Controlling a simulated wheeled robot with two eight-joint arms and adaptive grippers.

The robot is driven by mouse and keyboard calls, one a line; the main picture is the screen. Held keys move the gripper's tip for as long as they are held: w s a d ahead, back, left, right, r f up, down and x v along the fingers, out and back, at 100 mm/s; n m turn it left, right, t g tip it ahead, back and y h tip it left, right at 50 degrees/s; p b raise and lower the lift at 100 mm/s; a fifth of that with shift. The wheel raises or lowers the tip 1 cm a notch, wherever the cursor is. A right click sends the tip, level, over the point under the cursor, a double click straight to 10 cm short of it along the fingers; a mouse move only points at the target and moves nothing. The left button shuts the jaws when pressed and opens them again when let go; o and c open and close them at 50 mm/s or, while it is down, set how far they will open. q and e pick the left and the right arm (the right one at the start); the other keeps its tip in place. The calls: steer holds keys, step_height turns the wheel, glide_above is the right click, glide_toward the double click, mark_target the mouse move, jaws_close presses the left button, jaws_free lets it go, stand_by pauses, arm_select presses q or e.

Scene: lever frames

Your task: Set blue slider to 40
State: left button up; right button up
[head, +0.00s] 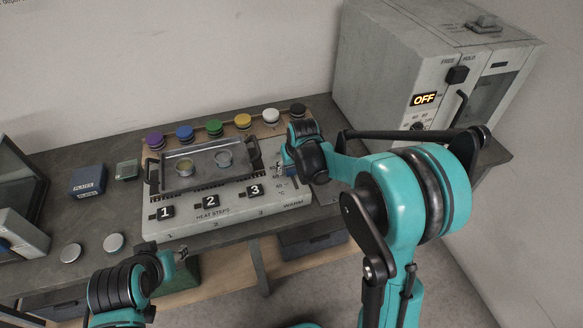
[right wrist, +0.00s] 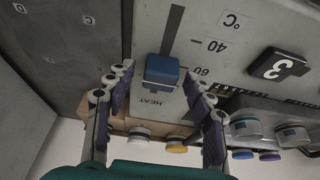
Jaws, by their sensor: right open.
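The blue slider (right wrist: 162,72) sits in a dark straight slot (right wrist: 173,30) on the grey panel of the heat unit (head: 215,217). In the right wrist view it is about level with the 60 mark, and the slot runs from it past the 40 mark. My right gripper (head: 284,169) is at the panel's right side. In the right wrist view its open fingers (right wrist: 158,76) stand on both sides of the slider, with gaps visible. In the head view the arm mostly hides the slider. My left gripper (head: 181,256) is in front of the bench's edge; its jaw state is unclear.
A metal tray (head: 197,182) with two round dishes lies on the unit. Numbered black switches (head: 211,202) line its front, and coloured knobs (head: 185,131) stand behind. A grey oven (head: 390,75) reading OFF is at right. Round discs (head: 113,243) lie at left.

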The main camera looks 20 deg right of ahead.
mark_target(294, 181)
jaws_close()
steer(key=shift+s+d, duration=0.1)
steer(key=shift+s, duration=2.1)
jaws_free()
steer(key=shift+s, duration=0.1)
steer(key=shift+r, duration=0.1)
steer(key=v, duration=1.1)
steer(key=shift+s+r, duration=0.2)
steer(key=shift+r, duration=0.15)
